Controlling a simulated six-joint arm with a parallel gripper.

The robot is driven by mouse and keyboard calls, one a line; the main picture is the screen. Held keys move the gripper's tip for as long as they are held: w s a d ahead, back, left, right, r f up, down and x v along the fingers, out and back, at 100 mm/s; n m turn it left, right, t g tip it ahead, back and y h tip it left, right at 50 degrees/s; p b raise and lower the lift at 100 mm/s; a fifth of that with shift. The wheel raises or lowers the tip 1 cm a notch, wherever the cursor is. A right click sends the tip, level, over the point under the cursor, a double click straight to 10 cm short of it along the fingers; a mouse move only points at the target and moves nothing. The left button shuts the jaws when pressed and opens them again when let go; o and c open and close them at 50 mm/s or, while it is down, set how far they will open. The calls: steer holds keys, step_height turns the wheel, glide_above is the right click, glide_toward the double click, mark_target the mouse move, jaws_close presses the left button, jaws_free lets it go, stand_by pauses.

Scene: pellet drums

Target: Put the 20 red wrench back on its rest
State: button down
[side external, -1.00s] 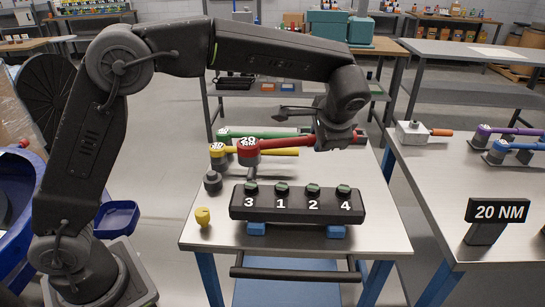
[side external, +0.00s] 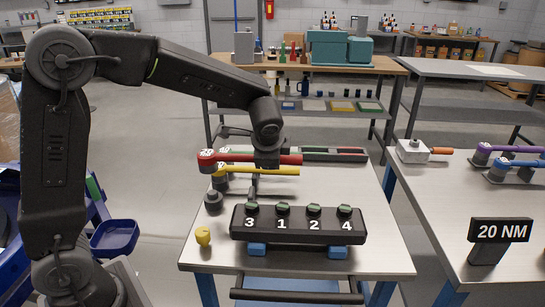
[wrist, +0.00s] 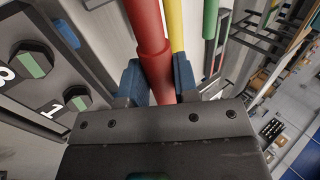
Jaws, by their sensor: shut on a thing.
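The red wrench (side external: 232,158) lies roughly level above the near table, its round red head (side external: 207,161) to the left. My gripper (side external: 266,163) is shut on its red shaft; the wrist view shows the shaft (wrist: 150,45) between the blue finger pads. The yellow wrench (side external: 275,170) lies close beside it, partly covered by my gripper. The green wrench (side external: 236,150) lies behind. A short dark post (side external: 213,200) stands in front of the heads. The red wrench's own rest cannot be made out clearly, and contact below the wrench is hidden.
A black block (side external: 298,225) with several bolts numbered 3, 1, 2, 4 stands in front. A yellow knob (side external: 203,236) is at the table's front left. A "20 NM" sign (side external: 500,232) and purple and blue wrenches (side external: 510,152) are on the right table.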

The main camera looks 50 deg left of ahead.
steer(key=shift+f, duration=4.35)
steer(key=c, duration=0.8)
jaws_free()
